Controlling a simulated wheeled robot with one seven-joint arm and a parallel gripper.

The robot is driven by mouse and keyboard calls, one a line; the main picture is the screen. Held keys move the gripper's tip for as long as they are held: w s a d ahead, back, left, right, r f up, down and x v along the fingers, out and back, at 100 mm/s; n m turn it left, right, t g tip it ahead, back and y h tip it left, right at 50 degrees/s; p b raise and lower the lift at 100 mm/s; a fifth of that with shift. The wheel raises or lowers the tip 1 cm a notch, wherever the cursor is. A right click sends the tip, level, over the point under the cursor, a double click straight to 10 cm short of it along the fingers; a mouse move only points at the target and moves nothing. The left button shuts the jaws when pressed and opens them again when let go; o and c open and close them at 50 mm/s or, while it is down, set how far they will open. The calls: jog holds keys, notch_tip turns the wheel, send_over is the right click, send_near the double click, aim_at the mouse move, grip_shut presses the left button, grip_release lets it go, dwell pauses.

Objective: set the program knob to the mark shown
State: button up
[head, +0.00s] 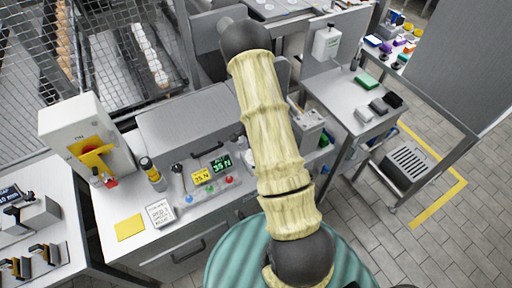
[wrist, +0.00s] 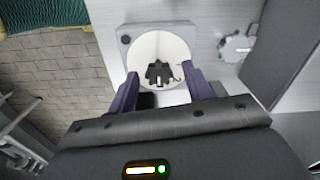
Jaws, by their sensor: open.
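In the wrist view, a dark, lobed knob (wrist: 158,73) sits at the middle of a round white dial face (wrist: 157,43) on a grey plate. I take it to be the program knob; a small white mark shows at its lower edge. My gripper (wrist: 160,82) is open, with one dark purple finger on each side of the knob. A gap shows on both sides, and I cannot tell the remaining distance to the panel. In the head view my arm covers the gripper and the knob.
A grey scalloped wheel (wrist: 236,47) is right of the dial. A white box with a red and yellow switch (head: 92,154) stands farther left.

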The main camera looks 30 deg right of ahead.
jog(key=shift+d, duration=0.1)
notch_tip(320, 180, up, 17)
jog(key=b, duration=0.1)
jog(key=shift+r+b, duration=0.2)
jog(key=shift+b, duration=0.2)
dwell(0.4)
jog(key=s+a+r+n+t, duration=0.1)
jog(key=s+a+r+n, duration=0.2)
jog(key=s+a+n, duration=0.3)
jog(key=s+a+r+n+t, duration=0.1)
jog(key=s+a+r+n, duration=0.2)
jog(key=s+a+n, duration=0.4)
jog(key=s+n, duration=0.1)
jog(key=n, duration=0.1)
jog(key=shift+a+n+t, duration=0.3)
jog(key=shift+w, duration=0.1)
jog(key=shift+c, duration=0.2)
